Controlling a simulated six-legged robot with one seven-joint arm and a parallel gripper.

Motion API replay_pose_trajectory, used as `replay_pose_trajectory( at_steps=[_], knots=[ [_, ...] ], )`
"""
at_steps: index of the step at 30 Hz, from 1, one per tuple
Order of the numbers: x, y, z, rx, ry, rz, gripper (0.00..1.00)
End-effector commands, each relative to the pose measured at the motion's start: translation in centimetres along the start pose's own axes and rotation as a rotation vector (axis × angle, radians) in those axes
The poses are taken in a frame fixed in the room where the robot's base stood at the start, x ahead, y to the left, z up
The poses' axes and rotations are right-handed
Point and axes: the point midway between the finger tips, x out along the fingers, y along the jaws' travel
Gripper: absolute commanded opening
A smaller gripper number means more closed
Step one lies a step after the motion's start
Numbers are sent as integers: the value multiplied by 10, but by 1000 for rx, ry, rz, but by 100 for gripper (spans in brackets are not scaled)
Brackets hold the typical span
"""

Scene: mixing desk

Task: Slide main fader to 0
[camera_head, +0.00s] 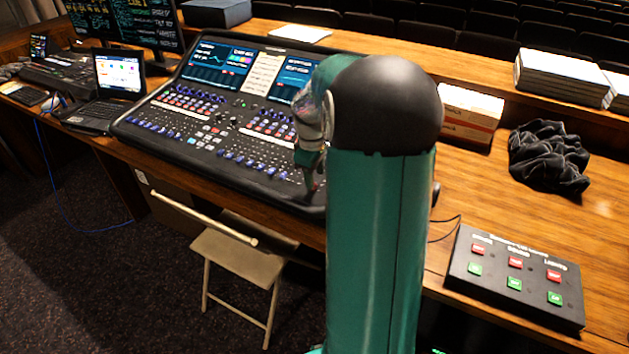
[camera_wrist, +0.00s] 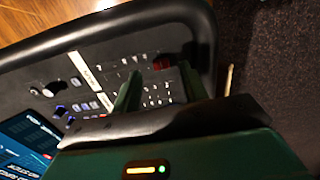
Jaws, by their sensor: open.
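The mixing desk (camera_head: 152,139) lies on the wooden table in the head view, with screens at its back and rows of knobs and faders. My gripper (camera_head: 311,172) points down over the desk's front right part, partly hidden by my arm. In the wrist view my gripper (camera_wrist: 160,78) is open, with its two green fingers apart. A dark red fader cap (camera_wrist: 163,62), apparently the main fader, shows between and just beyond the fingertips. I cannot tell whether a finger touches it. Its scale and exact setting are not readable.
A black button box (camera_head: 510,306) with red and green buttons sits at the right front. A crumpled black cloth (camera_head: 548,155) and a white-and-orange box (camera_head: 470,112) lie behind it. A laptop (camera_head: 115,85) stands left of the desk. A folding chair (camera_head: 245,252) stands in front.

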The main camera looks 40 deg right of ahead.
Motion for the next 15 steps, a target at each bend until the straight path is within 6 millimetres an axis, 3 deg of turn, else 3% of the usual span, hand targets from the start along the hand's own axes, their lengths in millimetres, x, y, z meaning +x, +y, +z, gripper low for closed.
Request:
replay_pose_trajectory(
  at_steps=[6,15],
  knots=[
    [27,-1,-1,1,0,-1,44],
    [32,-1,-1,1,1,1,44]
  ],
)
